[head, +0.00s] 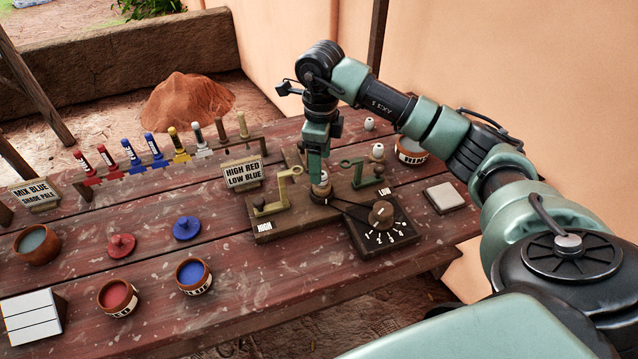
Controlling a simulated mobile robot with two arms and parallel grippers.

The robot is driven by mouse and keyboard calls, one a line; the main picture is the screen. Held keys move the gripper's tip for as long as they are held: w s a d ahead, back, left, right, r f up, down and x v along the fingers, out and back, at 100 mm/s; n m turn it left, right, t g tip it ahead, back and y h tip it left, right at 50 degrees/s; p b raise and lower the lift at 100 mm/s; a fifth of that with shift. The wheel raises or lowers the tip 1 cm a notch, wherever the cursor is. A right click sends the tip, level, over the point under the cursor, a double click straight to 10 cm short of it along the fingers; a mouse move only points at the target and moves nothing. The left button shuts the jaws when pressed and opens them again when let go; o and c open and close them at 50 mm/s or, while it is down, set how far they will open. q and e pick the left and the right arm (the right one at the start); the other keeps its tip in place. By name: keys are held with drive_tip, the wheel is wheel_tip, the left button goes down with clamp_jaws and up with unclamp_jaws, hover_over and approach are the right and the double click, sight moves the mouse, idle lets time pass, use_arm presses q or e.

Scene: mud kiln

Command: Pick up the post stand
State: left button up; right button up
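A dark wooden board (290,222) marked HIGH and LOW lies on the table. It carries a brass bracket post (285,190) at its left and a darker greenish bracket post (363,178) at its right. I cannot tell which of these is the post stand. My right gripper (320,180) points straight down at the middle of the board, between the two posts. Its fingers are at a small pale-topped piece (322,192) there; whether they grip it is too small to tell. My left gripper is not in view.
A dial block (390,236) adjoins the board. A sign reading HIGH RED LOW BLUE (243,174) stands behind it. A red pot (118,297), a blue pot (193,275), two lids and a rack of coloured tubes (165,160) are left. A pale square block (444,197) lies right.

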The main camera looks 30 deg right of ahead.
drive_tip(key=f, duration=0.1)
drive_tip(key=f+p, duration=0.1)
drive_tip(key=f, duration=0.1)
drive_tip(key=f+p, duration=0.1)
drive_tip(key=f, duration=0.1)
drive_tip(key=shift+s+f, duration=0.25)
drive_tip(key=shift+s, duration=0.05)
drive_tip(key=shift+w+f, duration=0.1)
drive_tip(key=shift+f, duration=0.3)
drive_tip(key=c, duration=1.1)
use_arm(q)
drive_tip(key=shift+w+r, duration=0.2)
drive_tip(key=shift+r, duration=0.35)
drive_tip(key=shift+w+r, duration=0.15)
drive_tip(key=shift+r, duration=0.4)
use_arm(e)
drive_tip(key=shift+c, duration=0.7)
